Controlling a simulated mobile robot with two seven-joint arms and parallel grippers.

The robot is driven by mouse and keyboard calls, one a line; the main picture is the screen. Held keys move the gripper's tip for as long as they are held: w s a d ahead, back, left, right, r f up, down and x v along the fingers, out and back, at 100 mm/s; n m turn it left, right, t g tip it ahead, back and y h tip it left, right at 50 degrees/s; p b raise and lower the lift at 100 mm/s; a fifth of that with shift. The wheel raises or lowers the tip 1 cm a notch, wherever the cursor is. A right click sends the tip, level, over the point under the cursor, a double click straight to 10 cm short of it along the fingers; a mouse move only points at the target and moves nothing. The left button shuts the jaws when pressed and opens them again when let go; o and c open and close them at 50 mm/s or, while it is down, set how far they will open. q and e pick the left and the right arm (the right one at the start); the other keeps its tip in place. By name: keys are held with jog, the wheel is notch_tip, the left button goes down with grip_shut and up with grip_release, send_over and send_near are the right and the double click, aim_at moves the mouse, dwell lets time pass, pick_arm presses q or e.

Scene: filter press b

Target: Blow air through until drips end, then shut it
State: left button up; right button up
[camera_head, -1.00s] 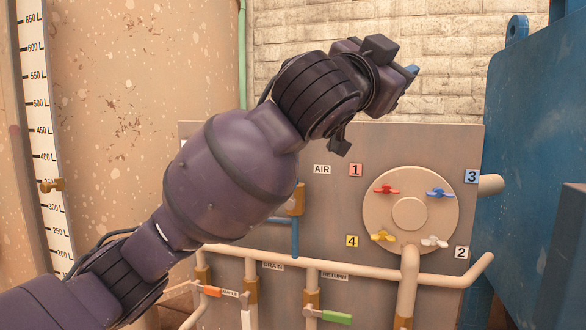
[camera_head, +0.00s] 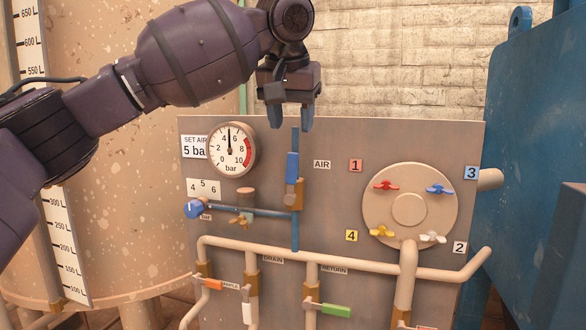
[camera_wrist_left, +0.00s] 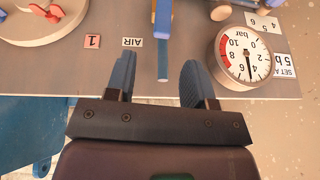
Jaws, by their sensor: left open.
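The blue air valve handle (camera_head: 292,167) stands upright beside the AIR label (camera_head: 322,164), in line with the blue pipe (camera_head: 295,233). My left gripper (camera_head: 293,122) points down just above it, open and empty, its fingers apart either side of the pipe's top end. The left wrist view shows the open fingers (camera_wrist_left: 160,84) and the handle (camera_wrist_left: 162,25) beyond them. The pressure gauge (camera_head: 231,149) needle points nearly straight up, near 5 bar. The blue regulator knob (camera_head: 195,209) sits below the 4-5-6 scale (camera_head: 204,188). No drips can be made out.
A round plate (camera_head: 409,211) carries red, blue, yellow and white small valves. Lower pipes have an orange handle (camera_head: 209,284), a white one (camera_head: 247,313) and a green one (camera_head: 336,310). A blue tank (camera_head: 535,130) stands right; a scaled beige tank (camera_head: 130,230) stands left.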

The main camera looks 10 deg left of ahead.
aim_at(293, 167)
pick_arm(q)
jog(key=p+x, duration=0.1)
jog(key=x, duration=0.9)
jog(key=shift+a+f, duration=0.2)
jog(key=shift+f, duration=0.2)
jog(key=shift+c, duration=0.5)
grip_shut()
